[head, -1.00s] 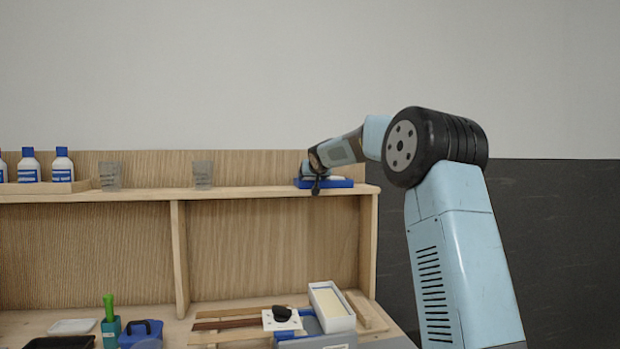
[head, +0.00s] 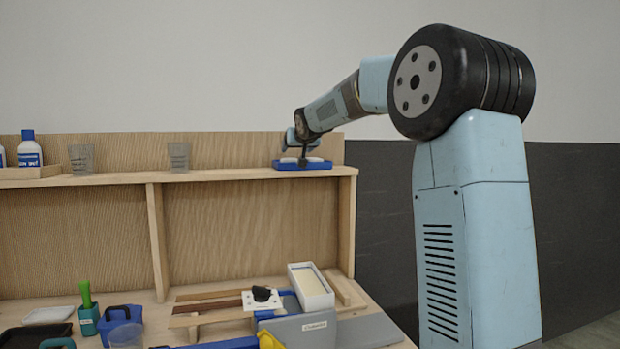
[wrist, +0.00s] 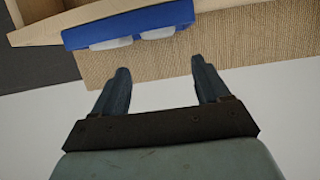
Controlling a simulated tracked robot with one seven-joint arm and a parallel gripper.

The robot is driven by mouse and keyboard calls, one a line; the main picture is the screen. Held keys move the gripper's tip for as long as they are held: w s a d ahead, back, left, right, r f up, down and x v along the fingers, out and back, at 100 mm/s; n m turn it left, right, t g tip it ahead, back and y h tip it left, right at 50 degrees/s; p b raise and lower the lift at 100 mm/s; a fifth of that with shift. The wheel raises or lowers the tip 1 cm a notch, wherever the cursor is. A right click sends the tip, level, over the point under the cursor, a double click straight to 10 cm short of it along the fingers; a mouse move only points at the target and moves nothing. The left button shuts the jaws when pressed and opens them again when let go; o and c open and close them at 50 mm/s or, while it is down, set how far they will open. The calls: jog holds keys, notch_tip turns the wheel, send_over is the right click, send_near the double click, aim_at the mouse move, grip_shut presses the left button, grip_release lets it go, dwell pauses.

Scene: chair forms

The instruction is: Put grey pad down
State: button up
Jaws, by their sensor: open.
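My gripper (head: 303,160) is at the blue tray (head: 302,167) on the right end of the upper shelf. In the wrist view my gripper (wrist: 160,68) has its two fingers wide apart with nothing between them. The blue tray (wrist: 130,27) lies beyond the fingertips, apart from them. Two pale pads lie side by side in it, one left (wrist: 111,43) and one right (wrist: 158,33). Both look whitish grey, so I cannot tell which is the grey pad. In the head view the gripper partly hides them.
Two clear cups (head: 81,159) (head: 179,157) and white bottles (head: 30,150) stand along the shelf (head: 230,175). The bench below holds a white box (head: 310,287), a green-handled tool (head: 86,295) and a blue container (head: 121,312).

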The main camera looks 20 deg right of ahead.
jog(key=s+f+g, duration=0.2)
jog(key=s+f, duration=0.5)
jog(key=s, duration=1)
jog(key=s+f+g, duration=0.3)
jog(key=s+f, duration=0.5)
jog(key=s, duration=0.9)
jog(key=s+f+g, duration=0.3)
jog(key=s+f, duration=0.5)
jog(key=s, duration=1)
jog(key=shift+a+f, duration=0.15)
jog(key=shift+a, duration=0.2)
